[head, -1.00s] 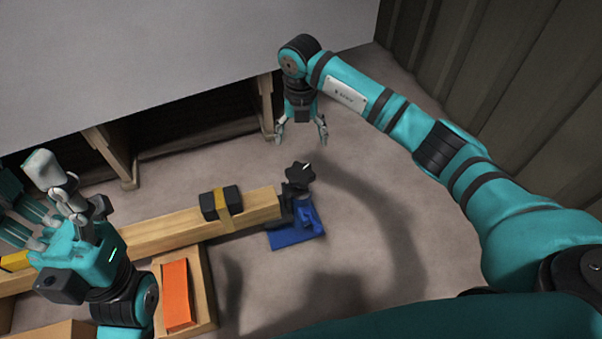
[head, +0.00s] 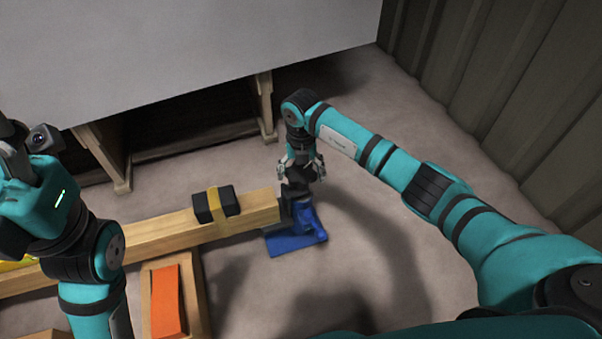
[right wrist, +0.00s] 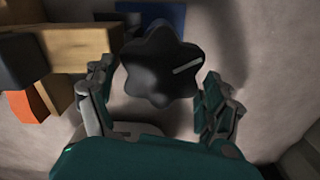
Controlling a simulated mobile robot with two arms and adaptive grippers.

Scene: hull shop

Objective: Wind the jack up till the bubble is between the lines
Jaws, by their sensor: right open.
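The jack (head: 303,224) has a blue base and stands on the floor at the right end of a long wooden beam (head: 160,236). Its black star-shaped knob, with a pale line on top, shows in the right wrist view (right wrist: 160,66). My right gripper (head: 303,172) is over the knob. In the right wrist view its open fingers (right wrist: 160,95) lie on either side of the knob, not closed on it. A black box (head: 215,204) with a yellow strap sits on the beam; no bubble or lines are visible. My left arm is at the left; its fingertips are out of frame.
An orange strip (head: 167,302) lies on a wooden piece (head: 196,300) below the beam. A large grey surface on wooden supports (head: 104,155) stands behind. A ribbed wall (head: 510,90) is at the right. The floor right of the jack is clear.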

